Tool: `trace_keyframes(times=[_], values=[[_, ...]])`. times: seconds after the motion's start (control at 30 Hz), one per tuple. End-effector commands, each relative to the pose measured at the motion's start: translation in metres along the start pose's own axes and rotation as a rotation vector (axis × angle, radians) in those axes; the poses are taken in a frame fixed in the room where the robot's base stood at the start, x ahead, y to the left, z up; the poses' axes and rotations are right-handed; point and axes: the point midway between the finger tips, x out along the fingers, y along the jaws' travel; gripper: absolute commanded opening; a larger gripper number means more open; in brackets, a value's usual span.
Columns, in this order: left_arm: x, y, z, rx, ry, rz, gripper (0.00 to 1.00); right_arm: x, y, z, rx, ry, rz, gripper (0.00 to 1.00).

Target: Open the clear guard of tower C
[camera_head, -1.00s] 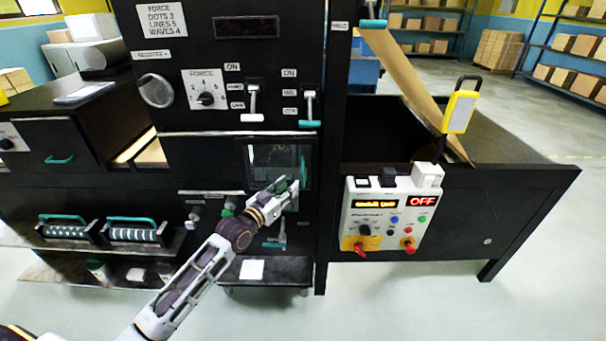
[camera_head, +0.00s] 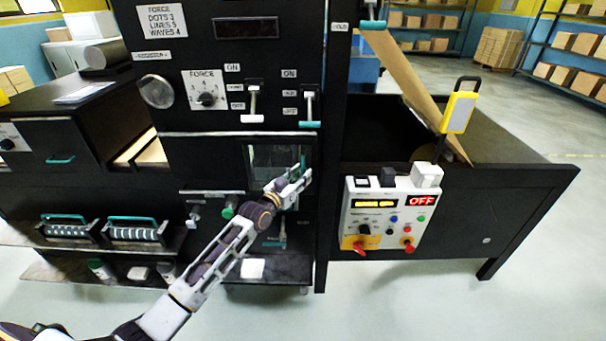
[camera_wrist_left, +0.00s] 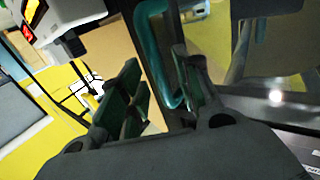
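The clear guard (camera_head: 262,158) is a see-through panel in the front of the black tower, and it looks shut. My left gripper (camera_head: 300,175) is at the guard's right side, covering part of that edge. In the left wrist view a teal bar handle (camera_wrist_left: 149,45) rises between the two green-padded fingers of my left gripper (camera_wrist_left: 163,88). The fingers stand apart, with a gap beside the handle. I cannot tell whether either finger touches it. My right gripper is not in view.
A control box (camera_head: 386,215) with a red OFF display is mounted right of the tower. A brown paper strip (camera_head: 405,80) slopes down at the right. A lower shelf (camera_head: 285,268) juts out below the guard.

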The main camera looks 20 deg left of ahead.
Motion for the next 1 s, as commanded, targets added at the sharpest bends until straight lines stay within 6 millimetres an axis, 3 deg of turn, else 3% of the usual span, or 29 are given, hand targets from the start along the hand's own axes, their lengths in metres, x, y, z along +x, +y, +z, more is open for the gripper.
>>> trace_keyframes(times=[0.3,0.67,0.9,1.0], values=[[0.015,0.000,0.000,0.000,0.000,0.000,0.33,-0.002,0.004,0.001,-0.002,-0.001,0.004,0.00],[0.017,0.000,0.000,0.000,0.000,0.000,0.33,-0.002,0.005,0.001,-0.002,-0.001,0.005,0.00],[0.017,0.000,0.000,0.000,0.000,0.000,0.03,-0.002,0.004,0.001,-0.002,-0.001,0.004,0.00],[0.017,0.000,0.000,0.000,0.000,0.000,0.00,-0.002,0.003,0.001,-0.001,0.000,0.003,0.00]])
